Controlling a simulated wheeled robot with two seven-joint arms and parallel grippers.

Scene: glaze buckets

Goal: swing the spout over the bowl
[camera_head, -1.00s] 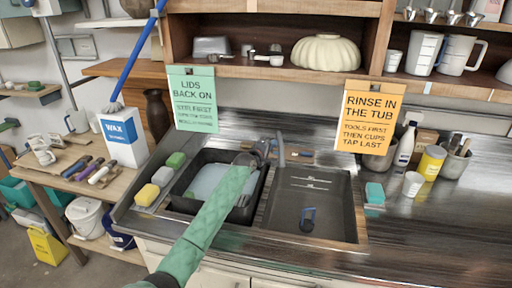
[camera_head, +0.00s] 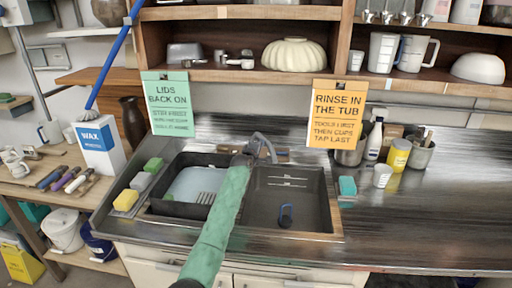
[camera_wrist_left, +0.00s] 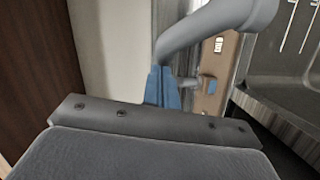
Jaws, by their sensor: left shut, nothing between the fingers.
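The grey curved spout (camera_head: 262,143) stands at the back of the double sink, near the divider between the basins. It also shows in the wrist view as a thick grey pipe (camera_wrist_left: 205,28). My left gripper (camera_head: 245,158) is beside the spout; my green arm hides part of the divider. In the wrist view its blue fingers (camera_wrist_left: 163,88) are closed together, empty, close beside the pipe; I cannot tell whether they touch. The right bowl (camera_head: 288,200) is dark and holds a small blue-and-black item. The left bowl (camera_head: 172,208) holds a pale tub. My right gripper is out of view.
Sponges (camera_head: 126,200) line the left rim of the sink. A teal block (camera_head: 347,186), a white cup (camera_head: 382,176) and a yellow jar (camera_head: 398,155) stand right of it. Two signs hang above from the shelf (camera_head: 240,74). The front right counter is clear.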

